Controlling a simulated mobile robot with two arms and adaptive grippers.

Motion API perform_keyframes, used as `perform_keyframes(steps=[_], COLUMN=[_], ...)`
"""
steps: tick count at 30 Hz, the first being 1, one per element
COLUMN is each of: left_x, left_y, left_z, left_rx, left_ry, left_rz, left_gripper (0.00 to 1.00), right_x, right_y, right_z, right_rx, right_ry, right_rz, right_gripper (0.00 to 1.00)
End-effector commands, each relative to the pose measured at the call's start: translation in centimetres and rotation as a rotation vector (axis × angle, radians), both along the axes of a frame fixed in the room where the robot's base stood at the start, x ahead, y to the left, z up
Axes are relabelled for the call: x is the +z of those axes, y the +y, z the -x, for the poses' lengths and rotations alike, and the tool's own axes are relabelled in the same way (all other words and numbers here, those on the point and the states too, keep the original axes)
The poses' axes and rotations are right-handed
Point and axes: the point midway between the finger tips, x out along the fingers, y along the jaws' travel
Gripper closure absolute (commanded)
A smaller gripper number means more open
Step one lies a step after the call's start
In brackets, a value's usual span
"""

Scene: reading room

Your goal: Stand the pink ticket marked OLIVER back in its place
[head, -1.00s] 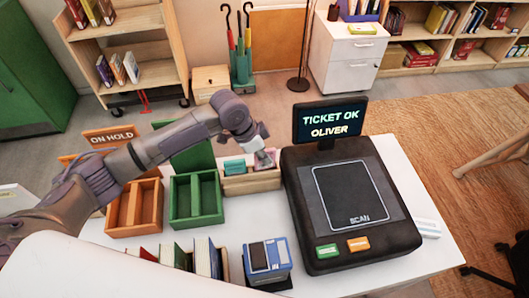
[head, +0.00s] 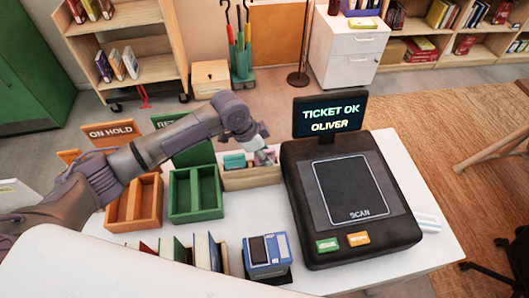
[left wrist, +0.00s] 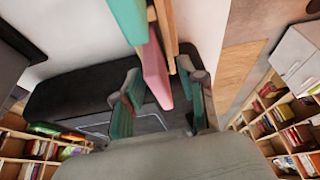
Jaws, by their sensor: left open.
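My left gripper (head: 265,157) is at the right end of this holder, pointing down. In the left wrist view, the pink ticket (left wrist: 155,72) lies between the open fingers of my left gripper (left wrist: 162,84), with the teal ticket (left wrist: 128,18) just beyond. The name on the pink ticket cannot be read. The scanner screen (head: 331,117) reads "TICKET OK OLIVER". My right gripper is not in view.
The black scanner (head: 350,242) stands close to the right of the holder. A green tray (head: 194,213) and an orange tray (head: 133,222) stand left of it. Several books and a blue box (head: 267,270) line the front.

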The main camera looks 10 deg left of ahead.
Motion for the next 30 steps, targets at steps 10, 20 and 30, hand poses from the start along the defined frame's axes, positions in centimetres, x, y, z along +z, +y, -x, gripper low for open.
perform_keyframes(steps=[10,20,30], left_x=[2.4,8.7,11.1], left_y=[0.9,3.3,4.2], left_z=[0.3,1.5,2.0], left_rx=[0.001,0.000,0.000], left_ry=[-0.004,-0.003,0.000], left_rz=[-0.001,0.000,0.000], left_gripper=[0.59,0.59,0.59], right_x=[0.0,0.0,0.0], right_y=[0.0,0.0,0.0], right_z=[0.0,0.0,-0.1], right_rx=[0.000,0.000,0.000], right_ry=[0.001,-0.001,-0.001], right_rz=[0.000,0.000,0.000], right_gripper=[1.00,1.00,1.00])
